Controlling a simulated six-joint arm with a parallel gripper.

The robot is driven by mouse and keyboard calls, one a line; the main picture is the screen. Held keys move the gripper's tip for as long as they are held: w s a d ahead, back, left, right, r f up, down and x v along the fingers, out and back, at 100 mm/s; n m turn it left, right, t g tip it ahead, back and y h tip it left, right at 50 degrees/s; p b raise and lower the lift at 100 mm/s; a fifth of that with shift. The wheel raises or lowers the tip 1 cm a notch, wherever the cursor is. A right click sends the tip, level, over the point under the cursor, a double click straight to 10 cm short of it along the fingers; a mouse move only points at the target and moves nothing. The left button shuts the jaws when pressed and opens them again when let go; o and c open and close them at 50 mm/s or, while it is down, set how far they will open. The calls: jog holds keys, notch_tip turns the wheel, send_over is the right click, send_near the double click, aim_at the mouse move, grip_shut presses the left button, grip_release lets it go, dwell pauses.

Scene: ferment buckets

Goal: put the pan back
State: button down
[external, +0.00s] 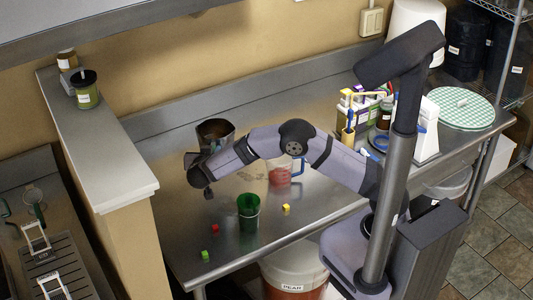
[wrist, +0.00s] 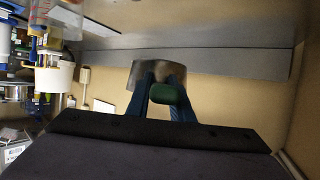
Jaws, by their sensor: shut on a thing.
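The pan is a dark metal vessel (external: 215,130), near the back left of the steel counter (external: 305,205) in the external view. In the wrist view the grey pan (wrist: 146,70) shows just beyond my blue fingers. My gripper (external: 202,160) is at the pan's near left side. In the wrist view my gripper (wrist: 163,85) is shut on the pan's green handle (wrist: 170,94), which lies between the fingers. My wrist hides part of the pan in the external view. I cannot tell whether its base touches the counter.
A green cup (external: 248,213) stands front of centre. Small red (external: 215,228), green (external: 205,254) and yellow (external: 286,207) cubes lie around it. A raised ledge (external: 105,165) bounds the left; a bottle rack (external: 358,108) stands right.

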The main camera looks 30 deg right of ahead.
jog(key=a+f+n+t+y, duration=0.2)
jog(key=a+f+n+y, duration=0.2)
jog(key=a+n+y, duration=0.5)
jog(key=shift+a+f+m+h+p, duration=0.2)
jog(key=shift+f+m+h+p, duration=0.25)
jog(key=shift+f, duration=0.95)
jog(key=shift+a+f+m+h+p, duration=0.25)
jog(key=shift+f+m, duration=0.3)
jog(key=shift+f, duration=0.8)
jog(key=shift+f, duration=0.1)
notch_tip(320, 180, down, 3)
jog(key=shift+f+p, duration=0.15)
jog(key=shift+p, duration=0.35)
jog(key=shift+f, duration=0.3)
jog(key=shift+f, duration=0.3)
jog(key=c, duration=1.6)
grip_release()
jog(key=shift+s, duration=0.1)
jog(key=shift+o, duration=0.2)
